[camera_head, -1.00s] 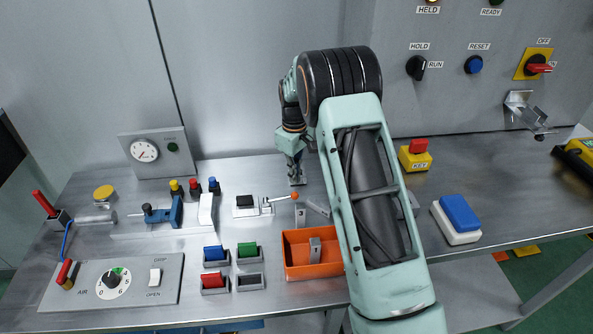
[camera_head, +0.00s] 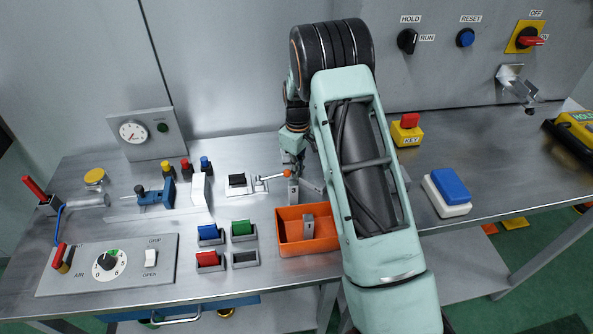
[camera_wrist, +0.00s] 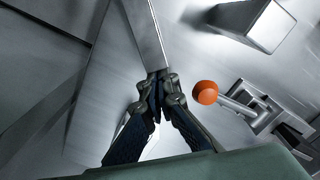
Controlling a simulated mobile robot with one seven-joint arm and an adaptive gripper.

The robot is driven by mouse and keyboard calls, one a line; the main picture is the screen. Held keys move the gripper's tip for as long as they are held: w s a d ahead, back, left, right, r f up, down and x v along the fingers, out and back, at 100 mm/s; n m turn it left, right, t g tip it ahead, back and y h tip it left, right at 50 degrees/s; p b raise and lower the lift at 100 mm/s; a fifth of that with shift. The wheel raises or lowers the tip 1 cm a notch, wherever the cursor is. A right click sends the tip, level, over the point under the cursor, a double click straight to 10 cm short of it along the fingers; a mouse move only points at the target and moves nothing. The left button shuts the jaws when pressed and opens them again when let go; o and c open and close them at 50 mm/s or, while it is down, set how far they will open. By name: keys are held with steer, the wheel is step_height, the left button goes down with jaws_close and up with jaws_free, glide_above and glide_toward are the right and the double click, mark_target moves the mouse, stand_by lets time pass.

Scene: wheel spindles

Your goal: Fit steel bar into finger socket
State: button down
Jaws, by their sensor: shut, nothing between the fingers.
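My gripper (camera_wrist: 158,92) is shut and empty in the wrist view, its dark fingertips together. A long flat steel piece (camera_wrist: 145,35) runs from the top edge to the fingertips; I cannot tell whether they touch it or whether it is the steel bar. In the head view my gripper (camera_head: 296,168) is low over the bench, behind the orange-knobbed clamp (camera_head: 263,183), partly hidden by my arm. A small grey upright block (camera_head: 293,191) stands by the knob. Another grey block (camera_head: 309,226) stands in the orange bin (camera_head: 290,247). I cannot identify the finger socket.
The orange knob (camera_wrist: 205,92) is close right of my fingers. A steel block (camera_wrist: 255,24) is at upper right. A yellow key box (camera_head: 407,131) and blue button (camera_head: 450,184) are right of my arm.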

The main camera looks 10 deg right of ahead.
mark_target(317, 183)
steer(key=s+d, duration=0.5)
steer(key=shift+s+b, duration=0.2)
steer(key=shift+b, duration=0.2)
